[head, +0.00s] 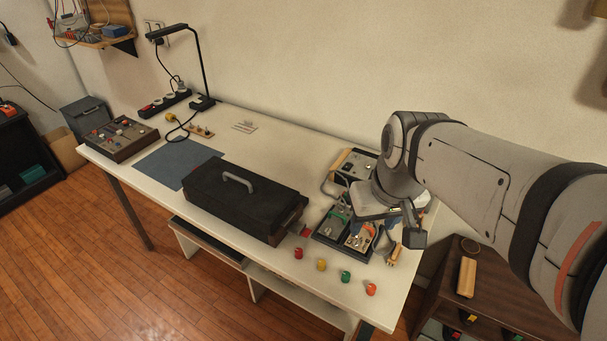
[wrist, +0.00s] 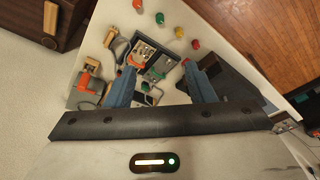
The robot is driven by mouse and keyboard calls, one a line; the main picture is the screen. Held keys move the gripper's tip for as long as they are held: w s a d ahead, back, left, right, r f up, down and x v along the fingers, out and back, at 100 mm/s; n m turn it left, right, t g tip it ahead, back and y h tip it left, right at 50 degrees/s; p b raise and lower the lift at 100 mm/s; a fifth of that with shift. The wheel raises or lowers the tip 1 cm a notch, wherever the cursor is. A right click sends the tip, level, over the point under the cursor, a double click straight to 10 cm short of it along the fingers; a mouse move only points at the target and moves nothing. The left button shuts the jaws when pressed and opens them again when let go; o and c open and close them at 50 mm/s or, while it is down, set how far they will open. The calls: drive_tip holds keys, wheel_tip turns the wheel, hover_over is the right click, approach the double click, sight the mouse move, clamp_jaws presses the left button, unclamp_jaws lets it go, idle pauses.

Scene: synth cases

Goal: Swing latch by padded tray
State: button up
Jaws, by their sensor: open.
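A dark tray (head: 319,240) holds grey devices with green and orange parts, near the right end of the bench. It also shows in the wrist view (wrist: 121,47), beyond my fingers. A closed black case (head: 230,205) with a grey handle lies left of the tray. A small red part (head: 305,233) sits low near the case's right end; I cannot tell if it is a latch. My gripper (head: 378,226) hangs over the tray's right side, partly hidden by my wrist. In the wrist view its blue fingers (wrist: 162,70) are apart, with nothing seen held between them.
A red knob (head: 298,253), a yellow one (head: 322,265), a green one (head: 346,277) and an orange one (head: 371,289) stand along the front edge. A grey device (head: 352,168) stands behind the tray. A blue mat (head: 170,163) and lamp (head: 203,75) are at left.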

sight(306, 233)
drive_tip(key=w+a+f+n+y+b, duration=0.1)
drive_tip(key=w+a+f+n+b, duration=0.2)
drive_tip(key=w+f+b, duration=0.3)
drive_tip(key=w+a+f+n+y+b, duration=0.1)
drive_tip(key=w+a+f+n+b, duration=0.2)
drive_tip(key=w+f+b, duration=0.4)
drive_tip(key=w+a+f+n+y+b, duration=0.1)
drive_tip(key=w+a+f+n+b, duration=0.2)
drive_tip(key=f+b, duration=0.9)
drive_tip(key=shift+w+a+n+b, duration=0.15)
drive_tip(key=shift+w+n+b, duration=0.05)
drive_tip(key=shift+w+b, duration=0.7)
drive_tip(key=shift+w+a+n+b, duration=0.1)
drive_tip(key=shift+w+n+b, duration=0.1)
drive_tip(key=shift+w+b, duration=0.65)
drive_tip(key=shift+s, duration=0.1)
drive_tip(key=shift+c, duration=0.2)
drive_tip(key=c, duration=0.9)
drive_tip(key=shift+c, duration=0.3)
drive_tip(key=shift+r+p, duration=0.1)
drive_tip(key=shift+p, duration=0.2)
